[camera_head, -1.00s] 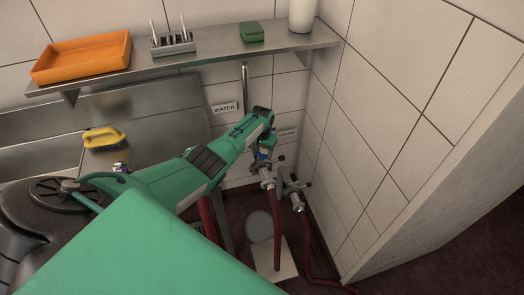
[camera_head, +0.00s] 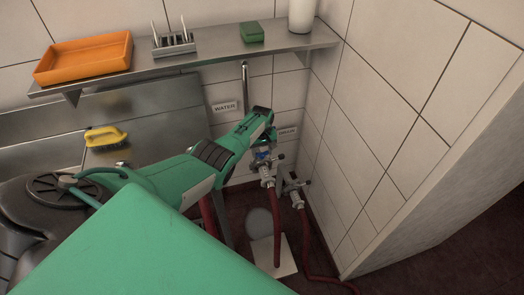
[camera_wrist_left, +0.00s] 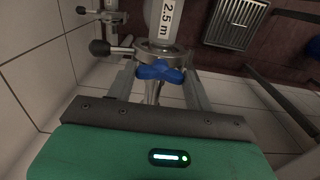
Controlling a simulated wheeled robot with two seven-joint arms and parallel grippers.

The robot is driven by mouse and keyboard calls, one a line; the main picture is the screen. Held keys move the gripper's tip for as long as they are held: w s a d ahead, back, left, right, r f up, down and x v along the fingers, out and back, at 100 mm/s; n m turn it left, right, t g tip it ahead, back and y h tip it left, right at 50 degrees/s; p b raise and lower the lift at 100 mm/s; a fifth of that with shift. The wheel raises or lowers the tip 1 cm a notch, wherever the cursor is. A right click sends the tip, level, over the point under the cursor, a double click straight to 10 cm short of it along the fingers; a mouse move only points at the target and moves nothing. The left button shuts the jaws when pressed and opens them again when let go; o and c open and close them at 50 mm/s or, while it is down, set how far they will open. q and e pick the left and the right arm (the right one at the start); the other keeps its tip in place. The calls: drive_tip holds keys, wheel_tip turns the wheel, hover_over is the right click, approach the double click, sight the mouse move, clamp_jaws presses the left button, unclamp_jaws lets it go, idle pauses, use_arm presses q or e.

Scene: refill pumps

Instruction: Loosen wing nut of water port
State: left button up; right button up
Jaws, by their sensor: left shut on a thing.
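The blue wing nut (camera_head: 263,155) sits on the left metal hose coupling (camera_head: 267,179), below the end of my left arm. In the left wrist view the blue wing nut (camera_wrist_left: 160,72) lies crosswise between the two grey fingers of my left gripper (camera_wrist_left: 160,80). The gripper is shut on the wing nut. In the head view the fingers (camera_head: 264,149) are largely hidden by the arm. My right gripper is not in view.
A second coupling (camera_head: 294,190) with a red hose stands close on the right, below the DRAIN sign (camera_head: 288,132). The WATER sign (camera_head: 224,107) is on the back wall. A metal shelf (camera_head: 210,57) runs above my arm. The tiled side wall (camera_head: 350,140) is near on the right.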

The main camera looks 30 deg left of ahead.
sight(262, 152)
use_arm(q)
drive_tip(key=shift+w+r, duration=0.1)
idle(0.4)
drive_tip(key=o, duration=1)
drive_tip(key=shift+r, duration=0.4)
wheel_tip(262, 152, up, 5)
drive_tip(key=shift+f+p, duration=0.1)
drive_tip(key=shift+p, duration=0.85)
drive_tip(key=shift+r+b, duration=0.3)
drive_tip(key=shift+r, duration=3.75)
